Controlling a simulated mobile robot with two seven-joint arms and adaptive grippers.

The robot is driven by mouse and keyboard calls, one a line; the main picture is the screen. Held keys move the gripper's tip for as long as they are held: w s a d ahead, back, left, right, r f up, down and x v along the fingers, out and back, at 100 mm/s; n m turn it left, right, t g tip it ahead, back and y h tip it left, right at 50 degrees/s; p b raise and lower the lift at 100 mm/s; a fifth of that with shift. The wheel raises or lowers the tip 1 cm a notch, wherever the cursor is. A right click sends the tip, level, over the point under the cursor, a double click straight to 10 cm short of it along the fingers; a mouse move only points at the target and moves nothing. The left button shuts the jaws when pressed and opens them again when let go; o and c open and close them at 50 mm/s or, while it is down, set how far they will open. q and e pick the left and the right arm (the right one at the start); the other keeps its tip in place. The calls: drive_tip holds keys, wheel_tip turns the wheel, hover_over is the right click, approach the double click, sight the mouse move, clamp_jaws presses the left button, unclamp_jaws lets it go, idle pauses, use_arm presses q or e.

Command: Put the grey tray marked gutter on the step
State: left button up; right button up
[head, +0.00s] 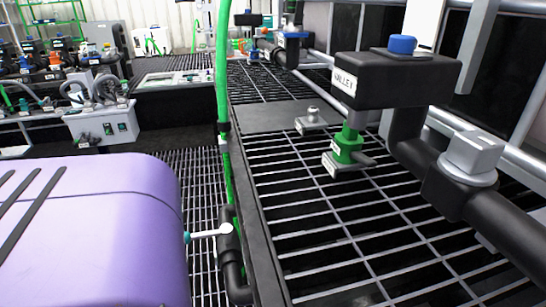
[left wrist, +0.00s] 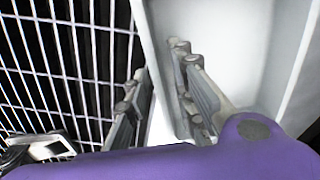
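A pale grey tray (left wrist: 235,45) with raised walls fills the upper right of the left wrist view. No marking shows on the part in view. My left gripper (left wrist: 160,75) has one finger outside the tray's near wall and the other inside it. The wall lies between the fingers, which look closed on it. The tray and both grippers are absent from the head view. A raised grated platform (head: 335,215) with a dark flat plate (head: 285,119) runs along the right of the head view; no label tells whether it is the step.
A black box labelled VALLEY (head: 396,78) and thick black pipes (head: 505,238) overhang the platform. A green fitting (head: 347,145) stands on it. A green upright hose (head: 222,90) and a white-handled valve (head: 225,230) are at its left edge. A grey control box (head: 103,125) is farther left.

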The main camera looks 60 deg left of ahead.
use_arm(q)
wheel_tip(320, 180, up, 7)
drive_tip(key=p, duration=0.4)
drive_tip(key=s+a+r+n+t+y, duration=0.15)
drive_tip(key=s+n, duration=0.25)
drive_tip(key=s, duration=0.5)
drive_tip(key=s+d+r+n+t+h, duration=0.1)
drive_tip(key=s+d+r+n+t, duration=0.3)
drive_tip(key=s+d+r+n, duration=0.8)
drive_tip(key=s+d+r, duration=0.2)
drive_tip(key=s+r, duration=0.1)
drive_tip(key=shift+h, duration=0.35)
drive_tip(key=shift+d, duration=0.1)
